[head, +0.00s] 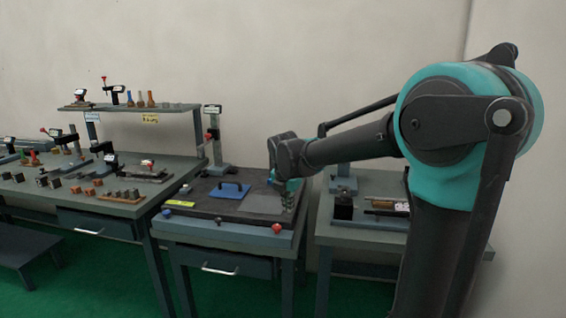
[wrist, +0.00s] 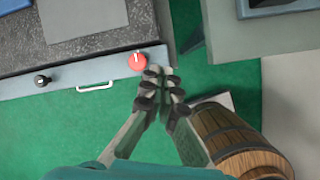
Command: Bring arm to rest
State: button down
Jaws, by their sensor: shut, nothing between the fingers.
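My gripper (head: 287,200) hangs from the end of my arm over the right part of the middle table (head: 200,228) in the head view. In the wrist view my gripper (wrist: 160,72) has its fingertips together and nothing between them. The fingertips appear beside the red knob (wrist: 138,62) on the table's edge, with green floor beneath; I cannot tell their height. The arm reaches out leftward from my teal shoulder joint in the head view.
The middle table bears a blue plate (head: 229,190) and an upright stand (head: 213,140). The left bench (head: 60,205) holds several small tools and blocks. The right bench (head: 350,232) holds dark parts. A wooden barrel (wrist: 235,140) stands on the floor.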

jog(key=s+d+f+m, duration=0.8)
jog(key=s+m, duration=0.4)
jog(key=m, duration=0.2)
jog(key=s+d+f+m, duration=0.8)
jog(key=s+m, duration=0.4)
jog(key=m, duration=0.3)
jog(key=shift+d+f+y, duration=0.25)
jog(key=shift+d+y, duration=0.15)
jog(key=shift+d, duration=0.3)
